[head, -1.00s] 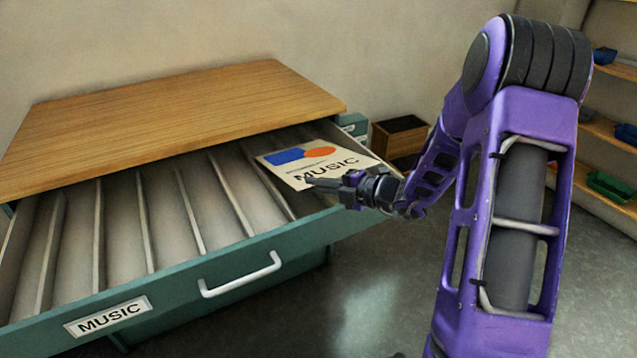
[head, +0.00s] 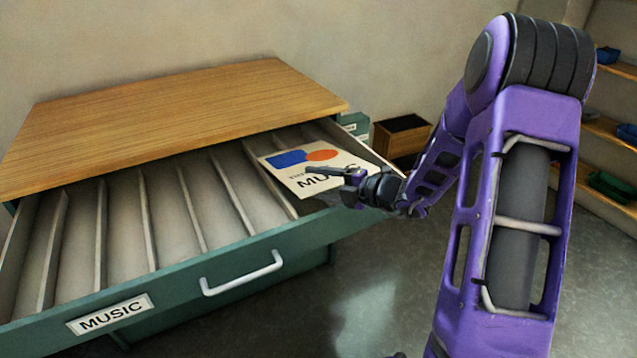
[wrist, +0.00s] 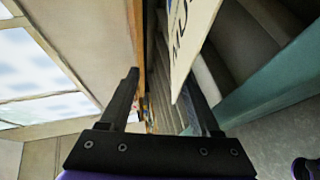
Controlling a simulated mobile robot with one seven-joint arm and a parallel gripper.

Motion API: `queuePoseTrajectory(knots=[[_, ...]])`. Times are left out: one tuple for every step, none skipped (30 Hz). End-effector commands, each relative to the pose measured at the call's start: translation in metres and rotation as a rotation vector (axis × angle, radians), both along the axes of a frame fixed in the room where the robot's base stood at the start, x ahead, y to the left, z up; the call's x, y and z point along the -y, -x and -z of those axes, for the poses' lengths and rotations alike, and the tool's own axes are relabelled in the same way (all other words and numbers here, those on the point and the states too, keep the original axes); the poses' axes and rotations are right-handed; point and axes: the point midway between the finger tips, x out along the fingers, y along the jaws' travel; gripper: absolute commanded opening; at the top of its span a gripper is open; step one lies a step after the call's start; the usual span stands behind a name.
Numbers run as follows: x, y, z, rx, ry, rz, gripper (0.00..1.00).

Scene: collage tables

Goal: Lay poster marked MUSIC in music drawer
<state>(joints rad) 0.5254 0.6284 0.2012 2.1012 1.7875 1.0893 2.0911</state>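The cream poster (head: 292,173) with blue and orange shapes and the word MUSIC lies flat at the right end of the open green drawer (head: 190,285), over its dividers. The drawer front carries a MUSIC label (head: 110,314). I cannot tell whether the poster touches the drawer floor. My gripper (head: 322,182) is at the poster's near right edge, its fingers covering part of the lettering. In the wrist view my gripper (wrist: 162,90) has its fingers spread apart. The poster (wrist: 186,45) reaches in beside the right finger, partly overlapping it.
A wooden top (head: 175,115) covers the cabinet behind the drawer. Thin dividers split the drawer into several empty slots on the left. A dark wooden box (head: 402,137) stands at the back right, and shelves (head: 610,130) line the far right.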

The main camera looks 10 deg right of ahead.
Motion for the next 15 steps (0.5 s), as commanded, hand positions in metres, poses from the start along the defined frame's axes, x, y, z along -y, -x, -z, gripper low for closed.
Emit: queuePoseTrajectory(knots=[[0.0,0.0,0.0,0.0,0.0,0.0,0.63],[0.0,0.001,-0.001,0.0,0.0,0.0,0.63],[0.001,0.002,-0.002,-0.001,0.0,0.001,0.63],[0.002,0.005,-0.003,-0.001,0.0,0.001,0.63],[0.003,0.007,-0.005,-0.002,0.0,0.002,0.63],[0.005,0.012,-0.007,-0.003,-0.001,0.003,0.63],[0.006,0.016,-0.009,-0.001,-0.001,0.002,0.63],[0.007,0.02,-0.011,-0.001,-0.001,0.002,0.63],[0.009,0.025,-0.012,-0.002,-0.001,0.003,0.63],[0.01,0.029,-0.014,-0.001,-0.001,0.002,0.63],[0.012,0.033,-0.015,-0.001,-0.001,0.002,0.63],[0.013,0.038,-0.016,-0.002,-0.002,0.002,0.63],[0.014,0.042,-0.017,-0.001,-0.001,0.001,0.63],[0.015,0.046,-0.018,-0.001,0.0,0.001,0.63],[0.017,0.051,-0.02,-0.002,0.0,0.002,0.63]])
